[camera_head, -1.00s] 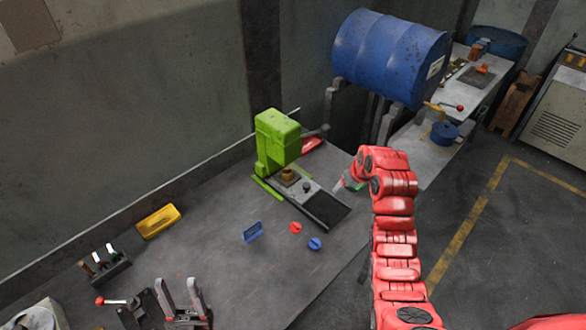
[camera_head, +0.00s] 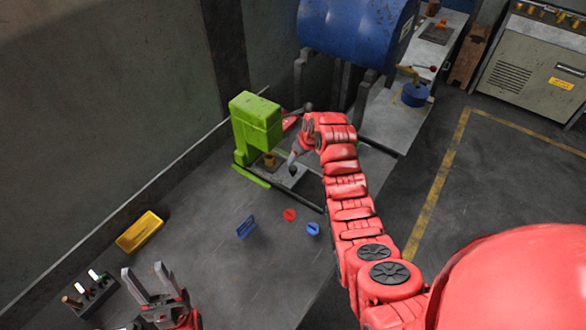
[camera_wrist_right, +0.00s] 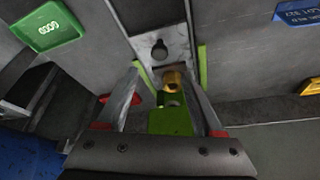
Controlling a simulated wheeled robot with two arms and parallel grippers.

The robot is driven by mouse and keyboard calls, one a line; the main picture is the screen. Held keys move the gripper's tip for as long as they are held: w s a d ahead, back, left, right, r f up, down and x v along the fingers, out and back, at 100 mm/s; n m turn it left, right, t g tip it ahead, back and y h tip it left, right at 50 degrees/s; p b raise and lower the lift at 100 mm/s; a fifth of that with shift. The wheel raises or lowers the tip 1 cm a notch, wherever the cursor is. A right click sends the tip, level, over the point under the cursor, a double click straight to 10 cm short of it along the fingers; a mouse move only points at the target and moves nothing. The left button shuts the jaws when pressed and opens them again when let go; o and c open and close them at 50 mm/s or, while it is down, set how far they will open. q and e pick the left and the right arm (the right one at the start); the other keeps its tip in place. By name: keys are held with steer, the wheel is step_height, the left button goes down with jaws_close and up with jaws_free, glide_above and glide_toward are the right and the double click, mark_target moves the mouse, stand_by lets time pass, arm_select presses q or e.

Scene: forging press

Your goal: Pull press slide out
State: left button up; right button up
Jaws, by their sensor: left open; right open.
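The green press (camera_head: 256,122) stands on the grey table by the wall. Its slide, a light grey plate (camera_wrist_right: 165,22) with a dark knob (camera_wrist_right: 158,49), lies in a track in front of the press. A brass piece (camera_wrist_right: 173,79) sits between the knob and the press. My right gripper (camera_head: 294,157) is open above the slide, close to the knob. In the right wrist view its fingers (camera_wrist_right: 161,70) stand either side of the brass piece, with the knob beyond the tips; contact cannot be told. My left gripper (camera_head: 145,268) is open and empty at the lower left.
A tool rack (camera_head: 93,293) is at left. A green tray (camera_wrist_right: 48,29) shows in the wrist view.

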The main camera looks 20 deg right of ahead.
mark_target(293, 168)
steer(key=b+x, duration=0.5)
steer(key=x, duration=0.3)
steer(key=shift+f, duration=0.25)
steer(key=shift+w+f+b, duration=0.3)
steer(key=shift+f+b, duration=0.1)
steer(key=shift+f, duration=0.05)
jaws_close()
stand_by(0.8)
